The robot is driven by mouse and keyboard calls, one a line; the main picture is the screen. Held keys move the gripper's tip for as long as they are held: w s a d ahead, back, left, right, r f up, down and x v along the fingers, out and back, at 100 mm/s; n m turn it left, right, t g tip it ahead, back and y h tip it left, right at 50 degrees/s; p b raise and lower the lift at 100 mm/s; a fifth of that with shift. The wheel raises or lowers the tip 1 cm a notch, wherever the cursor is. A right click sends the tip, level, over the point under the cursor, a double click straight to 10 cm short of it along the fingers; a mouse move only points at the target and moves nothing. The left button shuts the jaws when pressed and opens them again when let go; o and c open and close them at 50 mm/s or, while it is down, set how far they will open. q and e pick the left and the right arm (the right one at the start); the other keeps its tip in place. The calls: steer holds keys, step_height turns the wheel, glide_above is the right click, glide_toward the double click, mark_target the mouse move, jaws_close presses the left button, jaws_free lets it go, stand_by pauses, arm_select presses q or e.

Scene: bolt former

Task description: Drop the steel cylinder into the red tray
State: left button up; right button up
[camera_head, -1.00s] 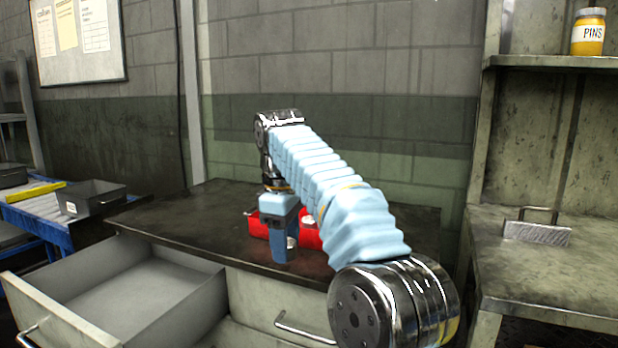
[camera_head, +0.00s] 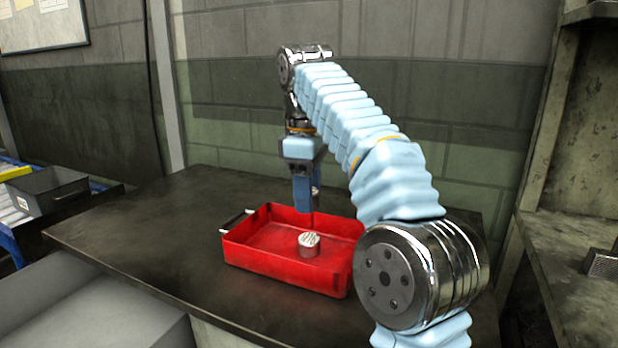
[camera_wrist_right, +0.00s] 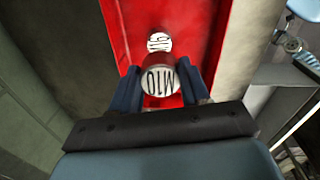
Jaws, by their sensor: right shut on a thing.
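The red tray (camera_head: 262,262) sits on the dark bench top in the head view. It also fills the middle of the right wrist view (camera_wrist_right: 121,22). My right gripper (camera_head: 306,200) hangs above the tray, fingers pointing down. In the right wrist view, my right gripper (camera_wrist_right: 160,88) is shut on a steel cylinder (camera_wrist_right: 159,80) with dark lettering on its pale end, and red tray floor shows around it. The held cylinder is mostly hidden by the fingers in the head view. Another steel cylinder (camera_head: 309,243) stands inside the tray, also in the wrist view (camera_wrist_right: 158,42). My left gripper is not in view.
The dark bench top (camera_head: 150,235) is clear left of the tray. A grey bin (camera_head: 50,190) stands at the far left. An open drawer (camera_head: 90,310) juts out below the bench. A wall stands behind, and a metal shelf unit (camera_head: 575,250) is at the right.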

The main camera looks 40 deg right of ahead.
steer(key=shift+d+f, duration=0.1)
steer(key=shift+f, duration=2.8)
steer(key=o, duration=1.4)
steer(key=shift+c, duration=0.2)
